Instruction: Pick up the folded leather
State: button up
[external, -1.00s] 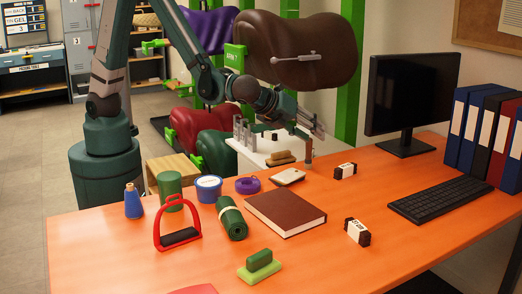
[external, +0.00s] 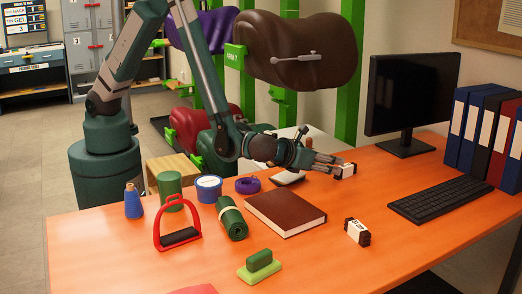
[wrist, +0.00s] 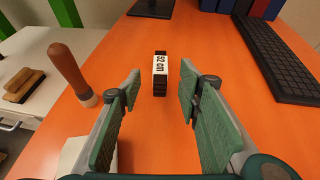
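A small dark brown folded leather bundle with a white label (external: 347,170) lies on the orange desk, partly behind my fingers in the external view. In the wrist view, this bundle (wrist: 160,86) lies ahead, seen in the gap between my fingertips, with its label reading "52 cm". My gripper (wrist: 160,80) is open and empty, with green-padded fingers either side of that gap. In the external view, my gripper (external: 335,164) reaches rightward, low over the desk, close to the bundle. A second similar labelled bundle (external: 357,232) lies nearer the front of the desk.
A tool with a wooden handle (wrist: 70,72) stands left of my fingers. A brown book (external: 285,212), green roll (external: 232,218) and red stirrup (external: 157,228) lie to the left. The keyboard (external: 440,199) and monitor (external: 412,95) are to the right.

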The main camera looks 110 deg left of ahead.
aim_at(344, 166)
jog(key=shift+a+f, duration=0.1)
jog(key=shift+f, duration=0.1)
dwell(0.3)
jog(key=shift+x, duration=1.2)
jog(key=shift+w+a+b, duration=0.1)
jog(key=shift+w+b, duration=0.05)
jog(key=shift+b, duration=0.2)
jog(key=shift+b+x, duration=0.6)
jog(key=shift+x, duration=1.85)
jog(key=shift+c, duration=0.6)
jog(key=c, duration=0.9)
